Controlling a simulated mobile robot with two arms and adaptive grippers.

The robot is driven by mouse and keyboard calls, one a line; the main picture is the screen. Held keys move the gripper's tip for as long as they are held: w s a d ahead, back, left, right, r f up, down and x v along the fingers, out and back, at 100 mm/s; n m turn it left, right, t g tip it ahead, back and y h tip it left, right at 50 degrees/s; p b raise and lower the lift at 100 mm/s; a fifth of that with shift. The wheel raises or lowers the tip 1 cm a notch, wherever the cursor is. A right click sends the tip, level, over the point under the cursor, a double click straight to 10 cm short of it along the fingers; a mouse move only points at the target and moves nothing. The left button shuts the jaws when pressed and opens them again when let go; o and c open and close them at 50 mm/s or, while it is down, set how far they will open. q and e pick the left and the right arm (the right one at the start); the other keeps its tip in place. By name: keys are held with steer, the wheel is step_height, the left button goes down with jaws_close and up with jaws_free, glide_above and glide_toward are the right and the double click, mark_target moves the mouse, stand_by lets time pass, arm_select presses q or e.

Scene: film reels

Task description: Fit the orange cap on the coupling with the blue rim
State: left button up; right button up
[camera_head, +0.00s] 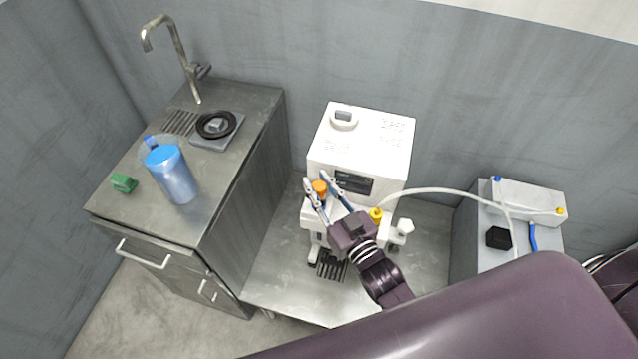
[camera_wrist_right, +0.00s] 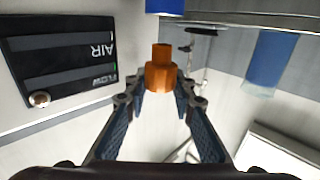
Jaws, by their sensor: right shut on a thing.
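The orange cap (camera_head: 320,187) is between the fingertips of my right gripper (camera_head: 322,188), in front of the white machine (camera_head: 324,146). In the right wrist view the gripper (camera_wrist_right: 161,88) is shut on the orange cap (camera_wrist_right: 160,74), whose narrow end points to the picture's top. A blue piece (camera_wrist_right: 165,6) is cut off by the top edge, in line with the cap and apart from it. It may be the coupling's blue rim, but I cannot tell for sure. In the head view my fingers and the cap hide that spot. My left gripper is out of view.
A yellow fitting (camera_head: 376,215) sits beside my right gripper, near a white hose (camera_head: 440,192). A grey box (camera_head: 522,200) with blue and yellow fittings stands right. The sink cabinet at left carries a blue pitcher (camera_head: 172,175), a green block (camera_head: 124,184) and a scale (camera_head: 215,137).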

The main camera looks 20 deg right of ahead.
steer(key=o, duration=0.6)
steer(key=shift+s+d+p, duration=0.25)
steer(key=shift+s+p, duration=0.2)
steer(key=shift+s, duration=0.85)
steer(key=shift+s+d+p, duration=0.25)
steer(key=shift+s+p, duration=0.15)
steer(key=shift+s, duration=0.9)
steer(key=p, duration=0.1)
glide_toward(323, 191)
steer(key=shift+w+a, duration=0.1)
steer(key=shift+w, duration=0.2)
